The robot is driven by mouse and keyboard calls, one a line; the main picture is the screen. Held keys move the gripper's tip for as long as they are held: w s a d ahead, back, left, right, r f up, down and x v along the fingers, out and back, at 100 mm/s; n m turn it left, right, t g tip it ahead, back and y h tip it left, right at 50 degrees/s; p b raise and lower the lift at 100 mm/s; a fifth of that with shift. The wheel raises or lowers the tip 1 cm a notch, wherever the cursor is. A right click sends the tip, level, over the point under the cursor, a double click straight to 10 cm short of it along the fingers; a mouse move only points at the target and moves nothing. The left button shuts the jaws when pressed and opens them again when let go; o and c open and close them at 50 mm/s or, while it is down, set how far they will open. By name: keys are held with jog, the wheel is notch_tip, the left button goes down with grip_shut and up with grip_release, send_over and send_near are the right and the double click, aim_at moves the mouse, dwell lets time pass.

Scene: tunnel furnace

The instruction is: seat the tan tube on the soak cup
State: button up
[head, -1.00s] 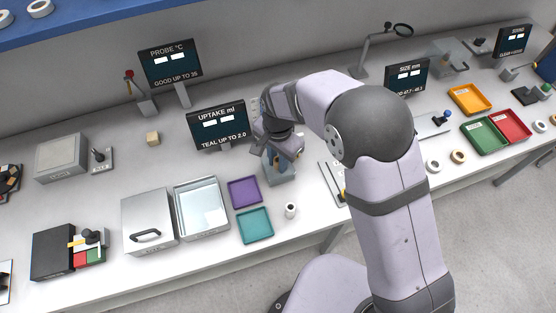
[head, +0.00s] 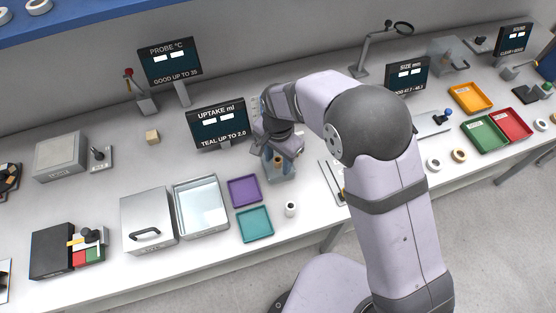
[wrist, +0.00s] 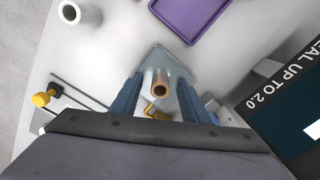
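The tan tube (head: 278,163) stands upright on the grey soak cup (head: 283,176) in front of the uptake display. In the wrist view the tube (wrist: 160,82) shows its open round end between my two blue fingers. The cup's pale grey base (wrist: 160,54) shows behind it. My gripper (head: 281,153) is just above the cup, around the tube's upper part. In the wrist view my gripper (wrist: 158,84) is open, with a gap on both sides of the tube. The tube's lower end is hidden, so its exact seating cannot be told.
The uptake display (head: 218,124) stands behind and left of the cup. A purple tray (head: 244,191) and a teal tray (head: 254,224) lie to its left. A white tube (head: 291,208) stands in front. A slide gauge (head: 333,184) is at the right.

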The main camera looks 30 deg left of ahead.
jog(key=shift+r, duration=0.1)
notch_tip(320, 180, up, 7)
jog(key=b, duration=0.2)
dwell(0.5)
jog(key=w+d+r+n, duration=0.1)
jog(key=w+d+r, duration=0.1)
jog(key=d, duration=2.1)
jog(key=s+d+f+n, duration=0.2)
jog(key=s+d, duration=0.7)
jog(key=d, duration=0.3)
jog(key=shift+s+d, duration=0.2)
